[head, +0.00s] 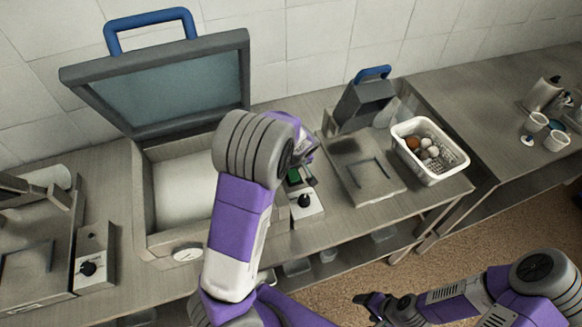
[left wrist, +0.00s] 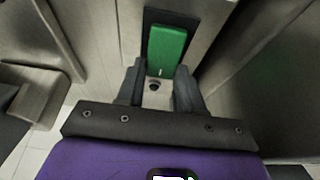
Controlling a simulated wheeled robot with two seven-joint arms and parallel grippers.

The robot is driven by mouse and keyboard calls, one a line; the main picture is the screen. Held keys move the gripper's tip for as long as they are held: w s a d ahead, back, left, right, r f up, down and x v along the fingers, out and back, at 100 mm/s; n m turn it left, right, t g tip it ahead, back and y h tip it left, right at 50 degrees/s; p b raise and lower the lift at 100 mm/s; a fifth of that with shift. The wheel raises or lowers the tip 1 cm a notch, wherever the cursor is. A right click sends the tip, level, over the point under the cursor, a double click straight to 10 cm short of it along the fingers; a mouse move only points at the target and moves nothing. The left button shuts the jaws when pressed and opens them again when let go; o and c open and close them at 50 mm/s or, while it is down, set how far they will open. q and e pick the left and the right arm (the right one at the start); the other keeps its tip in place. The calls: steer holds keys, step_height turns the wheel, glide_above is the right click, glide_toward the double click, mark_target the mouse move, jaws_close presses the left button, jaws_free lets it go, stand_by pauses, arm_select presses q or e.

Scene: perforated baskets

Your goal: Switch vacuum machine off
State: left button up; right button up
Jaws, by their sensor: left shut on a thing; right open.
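The vacuum machine (head: 150,200) stands on the counter with its blue-handled lid (head: 170,85) raised. A green switch (head: 294,175) and a black knob (head: 304,200) sit on a small panel to its right. My left gripper (head: 305,160) is over this panel, its fingers mostly hidden behind my wrist. In the left wrist view, the green switch (left wrist: 167,50) sits in a dark frame. The left fingertips (left wrist: 158,75) are at its lower end, one on each side. My right gripper (head: 372,308) is open and empty, low in front of the counter.
A smaller machine with a blue handle (head: 372,72) stands to the right, beside a white perforated basket (head: 440,170) holding several round items. Another machine with a black knob (head: 88,268) is at the left. White cups (head: 556,141) stand on the right counter.

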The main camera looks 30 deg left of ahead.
mark_target(294, 177)
arm_select(q)
steer(key=o, duration=1)
steer(key=shift+o, duration=0.2)
steer(key=v, duration=0.7)
steer(key=shift+d+r+p, duration=0.1)
steer(key=shift+r+p, duration=0.2)
steer(key=shift+p, duration=0.1)
steer(key=shift+r, duration=0.1)
